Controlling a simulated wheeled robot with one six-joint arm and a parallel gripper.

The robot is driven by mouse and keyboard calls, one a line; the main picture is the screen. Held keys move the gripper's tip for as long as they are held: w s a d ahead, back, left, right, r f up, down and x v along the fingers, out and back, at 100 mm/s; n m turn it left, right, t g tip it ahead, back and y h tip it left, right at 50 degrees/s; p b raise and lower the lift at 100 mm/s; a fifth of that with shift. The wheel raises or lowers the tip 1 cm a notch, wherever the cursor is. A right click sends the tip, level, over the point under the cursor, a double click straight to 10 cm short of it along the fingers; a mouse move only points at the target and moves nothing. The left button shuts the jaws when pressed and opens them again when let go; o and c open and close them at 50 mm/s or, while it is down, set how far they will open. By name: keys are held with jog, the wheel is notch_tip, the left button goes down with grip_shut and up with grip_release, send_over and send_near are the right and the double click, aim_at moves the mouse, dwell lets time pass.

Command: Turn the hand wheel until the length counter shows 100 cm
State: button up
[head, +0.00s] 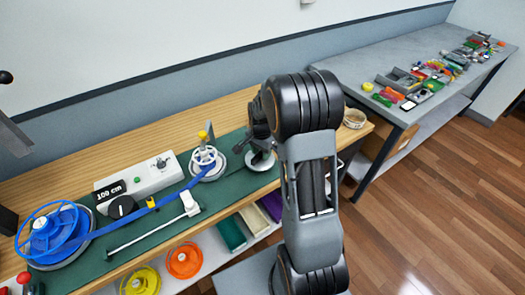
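A black plate (110,191) on the front of a pale box reads "100 cm" in white; I cannot tell whether it is the live counter or a fixed label. A small white spoked wheel (203,157) with a yellow knob (202,135) above it stands on the green mat, and looks like the hand wheel. A blue strap (132,212) runs from it to a large blue reel (52,232) at the left. My gripper (254,138) is dark and small, just right of the wheel and apart from it. My arm partly hides it, so its opening is unclear.
The pale box (150,178) carries a lever and a green button. A black knob (121,207) and a white rod (150,224) lie in front. Yellow (141,281) and orange (184,261) reels sit on the lower shelf. A grey side table (410,62) holds many small parts.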

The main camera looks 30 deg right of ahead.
notch_tip(320, 180, up, 14)
jog(key=shift+b, duration=0.4)
dwell(0.4)
jog(key=shift+f, duration=0.1)
dwell(2.1)
